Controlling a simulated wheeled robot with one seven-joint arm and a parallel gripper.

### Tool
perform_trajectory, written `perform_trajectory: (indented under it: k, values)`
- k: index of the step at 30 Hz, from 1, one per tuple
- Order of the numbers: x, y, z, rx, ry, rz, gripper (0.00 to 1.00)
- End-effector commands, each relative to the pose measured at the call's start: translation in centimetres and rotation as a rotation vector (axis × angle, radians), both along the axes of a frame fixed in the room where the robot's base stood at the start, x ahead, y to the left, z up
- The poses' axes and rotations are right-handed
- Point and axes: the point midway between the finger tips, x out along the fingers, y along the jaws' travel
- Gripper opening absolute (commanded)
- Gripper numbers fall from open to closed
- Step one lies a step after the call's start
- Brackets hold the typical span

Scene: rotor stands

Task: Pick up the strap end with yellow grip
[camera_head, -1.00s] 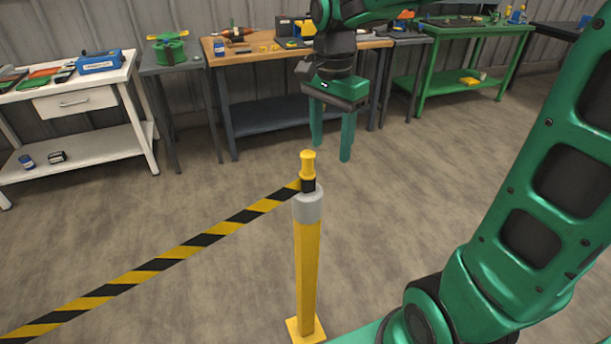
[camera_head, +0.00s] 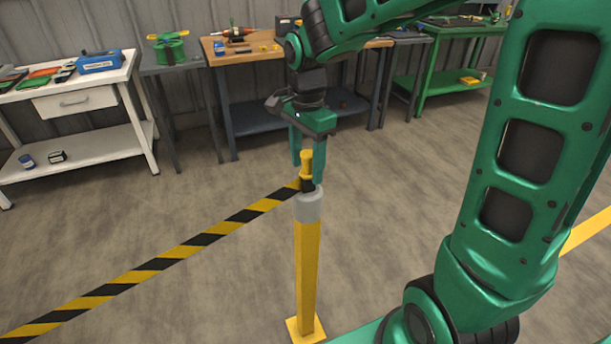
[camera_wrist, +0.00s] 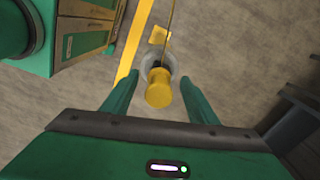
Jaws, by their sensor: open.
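The strap end's yellow grip (camera_head: 306,163) stands upright on the grey cap (camera_head: 308,206) of a yellow post (camera_head: 308,265). A black and yellow striped strap (camera_head: 190,248) runs from it down to the lower left. My gripper (camera_head: 308,174) is open and points down, with its green fingers on either side of the yellow grip in the head view. In the wrist view the yellow grip (camera_wrist: 158,88) lies between the two open fingers (camera_wrist: 160,92), with a gap on each side. I cannot tell how deep the fingers reach around it.
A white bench (camera_head: 90,100) with a drawer, a wooden-topped workbench (camera_head: 262,59) and a green bench (camera_head: 468,44) stand along the back wall. The floor around the post is clear. In the wrist view, a crate-like box (camera_wrist: 88,35) shows at upper left.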

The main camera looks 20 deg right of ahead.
Motion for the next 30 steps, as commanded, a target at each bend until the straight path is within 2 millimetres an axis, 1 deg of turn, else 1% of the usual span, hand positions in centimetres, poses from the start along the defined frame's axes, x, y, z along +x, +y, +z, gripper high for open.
perform_trajectory:
  k: [1, 3, 6, 9, 15, 16, 22, 23, 30]
  values:
    - [0.0, -0.1, -0.9, 0.000, 0.004, -0.001, 0.54]
    - [0.0, -0.2, -1.8, 0.000, 0.004, 0.001, 0.54]
    - [0.0, -0.1, -2.8, 0.000, 0.003, 0.001, 0.54]
    - [0.0, -0.1, -3.3, 0.000, 0.001, 0.001, 0.54]
    - [0.0, -0.1, -3.4, 0.000, 0.000, 0.001, 0.54]
    - [0.0, -0.1, -3.4, 0.000, 0.000, 0.001, 0.51]
    - [0.0, -0.1, -3.3, 0.000, 0.000, 0.001, 0.03]
    - [0.0, -0.1, -3.3, 0.000, 0.000, 0.001, 0.01]
    - [0.0, -0.1, -3.3, 0.000, 0.000, 0.001, 0.01]
